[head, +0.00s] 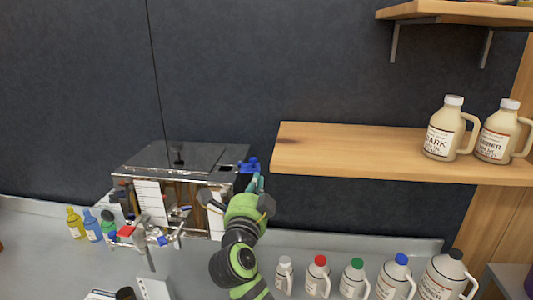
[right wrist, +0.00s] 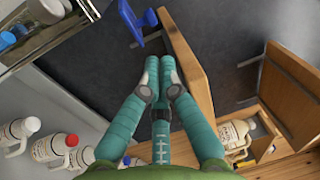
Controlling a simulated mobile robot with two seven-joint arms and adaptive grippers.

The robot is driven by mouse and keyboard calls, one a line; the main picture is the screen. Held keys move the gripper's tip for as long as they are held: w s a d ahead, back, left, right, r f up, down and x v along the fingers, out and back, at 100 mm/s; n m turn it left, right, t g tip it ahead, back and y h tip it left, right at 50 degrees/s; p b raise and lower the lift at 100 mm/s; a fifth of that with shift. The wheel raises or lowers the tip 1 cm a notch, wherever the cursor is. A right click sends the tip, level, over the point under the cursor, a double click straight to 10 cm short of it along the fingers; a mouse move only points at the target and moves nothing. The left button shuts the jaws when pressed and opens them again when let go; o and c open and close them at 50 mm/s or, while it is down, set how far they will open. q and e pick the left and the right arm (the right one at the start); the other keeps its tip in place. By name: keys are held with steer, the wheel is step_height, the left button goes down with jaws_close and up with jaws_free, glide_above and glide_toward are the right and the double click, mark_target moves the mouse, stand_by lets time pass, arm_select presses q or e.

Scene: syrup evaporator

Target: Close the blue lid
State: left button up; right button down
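The blue lid (head: 248,165) is a small blue piece at the right end of the metal evaporator's top in the head view. In the right wrist view a blue piece (right wrist: 150,18) shows at the top, just beyond my fingers. My right gripper (head: 258,183) has teal fingers and points up toward the blue lid from just below and to its right. In the right wrist view the fingers (right wrist: 160,65) come together at the tips with nothing seen between them. I cannot tell whether they touch the lid. My left gripper is not in view.
The evaporator (head: 185,157) stands against the dark wall. A wooden shelf (head: 330,150) with jugs (head: 443,130) juts out close to the right of my gripper. Several capped jugs (head: 317,275) line the counter below. Small colored bottles (head: 92,227) stand at the left.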

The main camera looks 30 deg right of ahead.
mark_target(259, 168)
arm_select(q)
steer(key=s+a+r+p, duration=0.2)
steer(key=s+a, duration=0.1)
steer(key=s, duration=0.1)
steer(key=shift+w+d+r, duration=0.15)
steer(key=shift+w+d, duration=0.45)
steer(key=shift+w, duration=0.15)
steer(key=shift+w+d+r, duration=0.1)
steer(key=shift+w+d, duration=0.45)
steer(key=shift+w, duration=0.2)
arm_select(e)
steer(key=x, duration=0.8)
steer(key=shift+w+d+r, duration=0.15)
steer(key=shift+d+r, duration=0.05)
steer(key=shift+r, duration=0.15)
